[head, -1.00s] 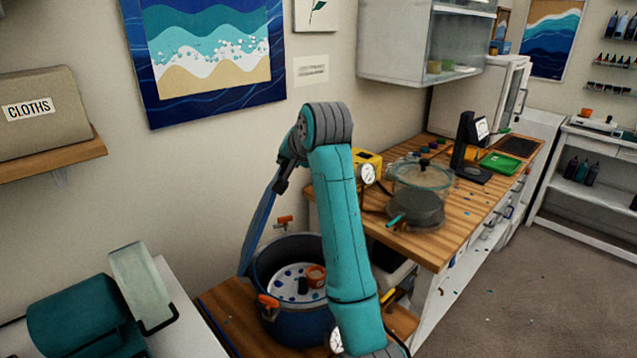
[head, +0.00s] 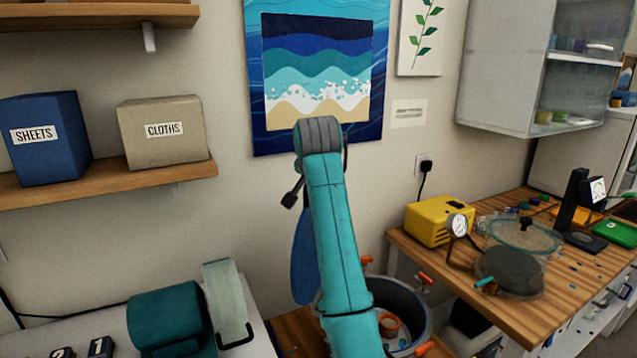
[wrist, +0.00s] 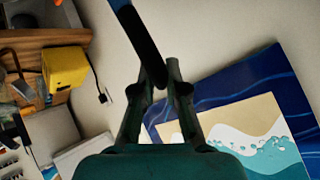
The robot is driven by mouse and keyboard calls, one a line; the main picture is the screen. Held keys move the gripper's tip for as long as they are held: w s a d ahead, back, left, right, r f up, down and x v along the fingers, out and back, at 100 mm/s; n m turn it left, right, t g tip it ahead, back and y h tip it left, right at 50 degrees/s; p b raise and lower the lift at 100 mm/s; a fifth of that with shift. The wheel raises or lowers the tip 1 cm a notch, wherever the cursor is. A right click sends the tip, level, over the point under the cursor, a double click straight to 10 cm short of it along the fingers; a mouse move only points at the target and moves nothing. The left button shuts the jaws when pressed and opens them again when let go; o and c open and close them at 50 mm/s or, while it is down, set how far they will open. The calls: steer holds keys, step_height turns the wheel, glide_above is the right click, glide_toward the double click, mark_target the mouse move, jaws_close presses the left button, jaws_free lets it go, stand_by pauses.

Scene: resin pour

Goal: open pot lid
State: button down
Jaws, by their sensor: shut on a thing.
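The blue pot (head: 416,300) stands uncovered at the lower middle of the head view, partly hidden behind my arm. An orange cup (head: 390,324) shows inside it. The blue pot lid (head: 303,265) hangs on edge, steeply tilted, to the left of the pot and apart from it; my arm covers part of it. My gripper (head: 291,197) is above the lid. In the wrist view my gripper (wrist: 158,88) is shut on the lid's dark part, with a bit of blue (wrist: 117,4) at the top edge.
A yellow box (head: 435,222), a gauge (head: 457,225) and a clear chamber (head: 522,238) stand on the wooden bench at right. A teal roller machine (head: 172,318) is at lower left. Shelf boxes (head: 162,130) and a wall picture (head: 315,75) are behind.

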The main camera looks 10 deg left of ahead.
steer(key=c, duration=1.2)
jaws_free()
steer(key=v, duration=1.2)
steer(key=shift+d, duration=0.1)
